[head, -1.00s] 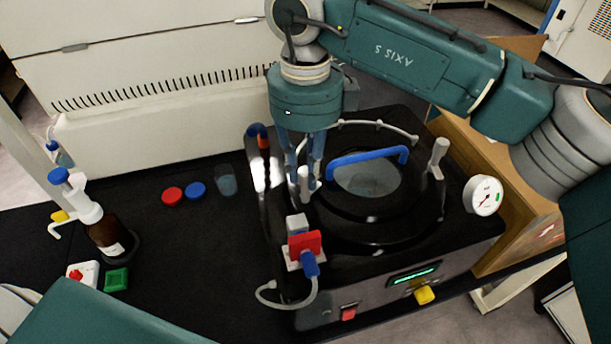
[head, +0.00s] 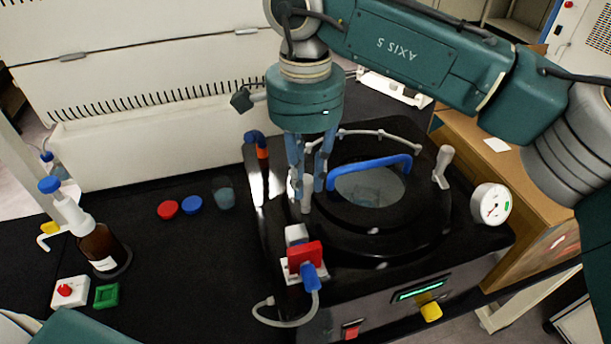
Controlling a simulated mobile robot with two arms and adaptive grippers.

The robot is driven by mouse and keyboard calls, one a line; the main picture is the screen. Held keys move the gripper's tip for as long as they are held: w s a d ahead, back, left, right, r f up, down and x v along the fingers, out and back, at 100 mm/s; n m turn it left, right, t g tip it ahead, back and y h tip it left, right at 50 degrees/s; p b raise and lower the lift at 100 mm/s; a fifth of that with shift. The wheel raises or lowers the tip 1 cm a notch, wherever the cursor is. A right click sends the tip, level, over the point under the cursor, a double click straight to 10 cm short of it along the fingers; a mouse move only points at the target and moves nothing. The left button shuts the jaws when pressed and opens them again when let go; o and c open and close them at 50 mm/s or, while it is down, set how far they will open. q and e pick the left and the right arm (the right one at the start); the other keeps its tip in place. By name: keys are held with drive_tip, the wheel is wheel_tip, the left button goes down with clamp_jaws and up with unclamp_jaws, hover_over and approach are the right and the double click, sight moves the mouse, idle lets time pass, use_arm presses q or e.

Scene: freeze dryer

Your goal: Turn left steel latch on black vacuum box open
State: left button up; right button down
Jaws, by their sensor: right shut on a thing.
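The black vacuum box (head: 345,275) stands on the dark bench, with a round lid that has a blue handle (head: 368,166) and a clear window. The left steel latch (head: 307,194) is a pale upright post at the lid's left edge. The right latch (head: 442,165) is a similar post at the lid's right side. My right gripper (head: 312,186) points down from above and is shut on the left latch, its blue-grey fingers around it. The fingers partly hide the latch, so its exact turn is hard to tell. My left gripper is not in view.
A red valve block (head: 305,256) with a hose sits in front of the left latch. A pressure gauge (head: 491,204) is at the right. A brown bottle (head: 100,247), red cap (head: 168,210), blue cap (head: 192,205) and beaker (head: 222,194) stand on the left bench.

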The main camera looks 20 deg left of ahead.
drive_tip(key=shift+w+r+n, duration=0.1)
drive_tip(key=shift+r+n, duration=0.05)
drive_tip(key=shift+n, duration=1.35)
drive_tip(key=c, duration=1.6)
unclamp_jaws()
drive_tip(key=shift+o, duration=0.2)
wheel_tip(320, 180, up, 12)
